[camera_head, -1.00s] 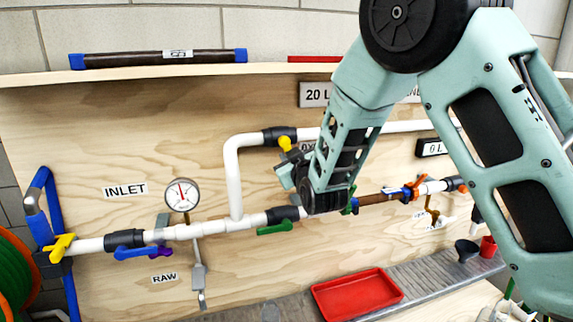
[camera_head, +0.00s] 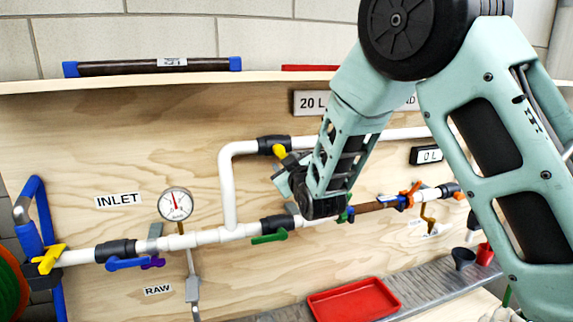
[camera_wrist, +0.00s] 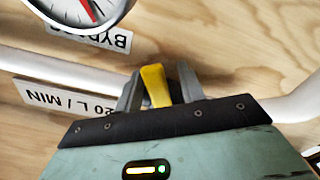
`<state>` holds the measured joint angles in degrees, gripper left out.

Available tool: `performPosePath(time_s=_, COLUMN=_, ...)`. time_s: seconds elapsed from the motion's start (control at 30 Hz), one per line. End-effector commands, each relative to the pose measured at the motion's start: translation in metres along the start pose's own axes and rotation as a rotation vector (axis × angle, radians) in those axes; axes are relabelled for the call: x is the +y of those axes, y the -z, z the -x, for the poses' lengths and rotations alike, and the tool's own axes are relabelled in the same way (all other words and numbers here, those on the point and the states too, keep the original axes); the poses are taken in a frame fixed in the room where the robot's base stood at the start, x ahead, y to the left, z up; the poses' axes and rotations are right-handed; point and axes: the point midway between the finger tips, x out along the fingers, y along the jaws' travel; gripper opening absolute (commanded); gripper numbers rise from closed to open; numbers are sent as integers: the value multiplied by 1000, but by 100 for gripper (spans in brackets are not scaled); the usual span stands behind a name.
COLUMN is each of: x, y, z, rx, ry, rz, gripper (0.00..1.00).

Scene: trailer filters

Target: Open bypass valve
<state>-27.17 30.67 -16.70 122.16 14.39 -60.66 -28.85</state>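The bypass valve is a black fitting (camera_head: 273,144) on the upper white pipe loop. Its yellow handle (camera_head: 279,151) points down and right, at a slant to the pipe. My gripper (camera_wrist: 158,86) is at this handle. In the head view my arm and gripper cover the area just right of the handle, so the contact is hidden there.
A red tray (camera_head: 354,298) lies below. A dark tube (camera_head: 150,67) rests on the top ledge.

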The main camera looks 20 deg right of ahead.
Motion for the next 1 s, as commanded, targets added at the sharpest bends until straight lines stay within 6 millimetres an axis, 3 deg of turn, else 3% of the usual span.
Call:
performPosePath(time_s=0.23, x=0, y=0, z=4, rx=0, ry=0, rz=-1, gripper=39)
performPosePath(time_s=0.37, x=-1, y=-1, z=19, rx=1, ry=0, rz=-2, gripper=39)
performPosePath(time_s=0.93, x=-2, y=-2, z=151, rx=3, ry=2, rz=-3, gripper=39)
performPosePath(time_s=1.0, x=-3, y=-5, z=150, rx=4, ry=-7, rz=-3, gripper=39)
